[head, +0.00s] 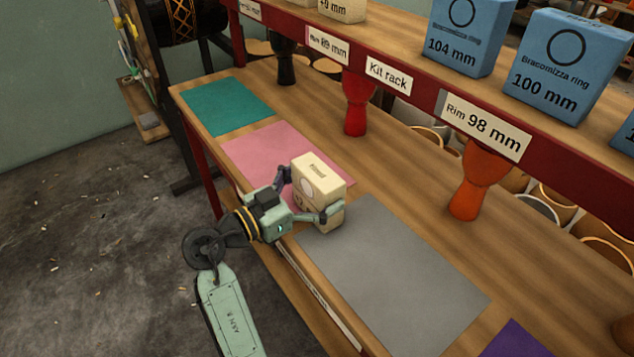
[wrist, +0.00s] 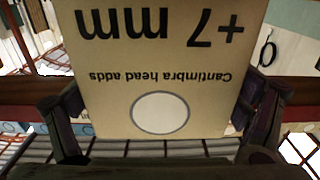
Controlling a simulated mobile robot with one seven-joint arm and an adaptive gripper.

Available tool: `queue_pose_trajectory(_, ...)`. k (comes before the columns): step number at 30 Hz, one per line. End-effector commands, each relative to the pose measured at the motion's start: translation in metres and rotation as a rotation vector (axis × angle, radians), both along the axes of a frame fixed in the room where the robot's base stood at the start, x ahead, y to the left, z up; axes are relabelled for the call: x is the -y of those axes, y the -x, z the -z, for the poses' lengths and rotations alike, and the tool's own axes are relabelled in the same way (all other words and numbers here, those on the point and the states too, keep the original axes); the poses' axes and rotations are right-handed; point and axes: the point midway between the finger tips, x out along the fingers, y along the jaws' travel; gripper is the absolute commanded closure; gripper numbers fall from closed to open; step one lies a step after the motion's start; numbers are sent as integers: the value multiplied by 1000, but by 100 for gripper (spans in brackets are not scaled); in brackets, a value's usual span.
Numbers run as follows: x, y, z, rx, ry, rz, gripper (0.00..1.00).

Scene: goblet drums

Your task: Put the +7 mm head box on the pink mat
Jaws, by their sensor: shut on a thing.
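The +7 mm head box (head: 319,178) is cream, with a pale circle on its side. In the wrist view the box (wrist: 160,70) shows "+7 mm" and "Cantimbra head adds" upside down. My gripper (head: 304,195) is shut on the box, one finger on each side. The pink mat (head: 262,150) lies on the bench behind and to the left of the box. In the head view the box overlaps the mat's near right corner and the gap beside the grey mat. I cannot tell whether its underside touches the bench.
A grey mat (head: 395,275) lies to the right, a teal mat (head: 227,105) to the far left and a purple mat (head: 514,342) at the lower right. Goblet drums, one red (head: 356,103) and one orange (head: 474,185), stand behind, under the shelf (head: 420,98) holding blue ring boxes (head: 565,65).

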Motion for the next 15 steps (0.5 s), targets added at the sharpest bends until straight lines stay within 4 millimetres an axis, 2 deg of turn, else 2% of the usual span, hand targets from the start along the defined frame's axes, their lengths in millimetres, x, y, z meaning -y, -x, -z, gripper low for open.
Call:
queue_pose_trajectory(12,0,0,6,2,-1,0,39)
queue_pose_trajectory(13,0,0,4,1,-1,0,6)
queue_pose_trajectory(15,0,0,4,1,-1,0,1)
